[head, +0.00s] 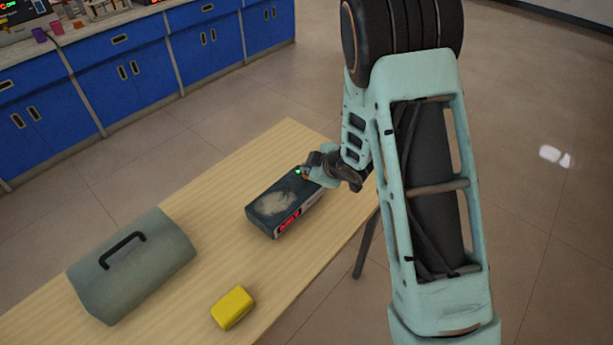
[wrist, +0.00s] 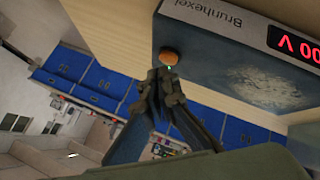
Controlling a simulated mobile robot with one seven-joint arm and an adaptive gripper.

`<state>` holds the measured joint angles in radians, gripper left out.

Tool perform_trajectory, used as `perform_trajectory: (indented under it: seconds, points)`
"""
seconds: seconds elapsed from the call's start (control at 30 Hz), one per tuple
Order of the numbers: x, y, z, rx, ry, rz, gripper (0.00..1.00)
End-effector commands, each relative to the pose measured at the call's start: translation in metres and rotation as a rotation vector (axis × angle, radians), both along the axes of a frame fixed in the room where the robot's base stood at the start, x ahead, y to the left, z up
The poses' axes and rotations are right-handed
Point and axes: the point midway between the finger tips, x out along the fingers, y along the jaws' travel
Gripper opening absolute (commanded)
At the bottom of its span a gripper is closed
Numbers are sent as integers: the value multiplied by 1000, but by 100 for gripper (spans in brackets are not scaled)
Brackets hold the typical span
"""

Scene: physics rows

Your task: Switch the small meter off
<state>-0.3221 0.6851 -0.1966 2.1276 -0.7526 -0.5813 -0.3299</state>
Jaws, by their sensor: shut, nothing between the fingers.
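The small meter (head: 270,207) is a dark box with a pale worn patch on top, lying on the wooden table. Its red display (head: 289,220) is lit on the side face, and a small green light shows at its far end. In the wrist view the meter (wrist: 225,50) bears the name "Brunhexel", the lit red display (wrist: 296,46) and a round orange button (wrist: 168,56). My gripper (head: 307,172) is shut and empty at the meter's far end. In the wrist view its fingertips (wrist: 166,77) are just below the button, by a green glow; contact cannot be told.
A grey-green toolbox (head: 135,265) with a black handle stands on the table (head: 185,290) at left. A yellow block (head: 232,307) lies near the front edge. Blue cabinets (head: 130,85) line the back wall, with open floor between.

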Motion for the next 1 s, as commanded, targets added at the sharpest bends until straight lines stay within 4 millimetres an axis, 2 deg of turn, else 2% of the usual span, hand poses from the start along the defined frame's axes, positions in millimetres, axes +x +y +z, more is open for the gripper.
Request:
perform_trajectory:
  seconds: [1.0]
  points:
    - [0, 0, -9, -1, -1, -1, 0]
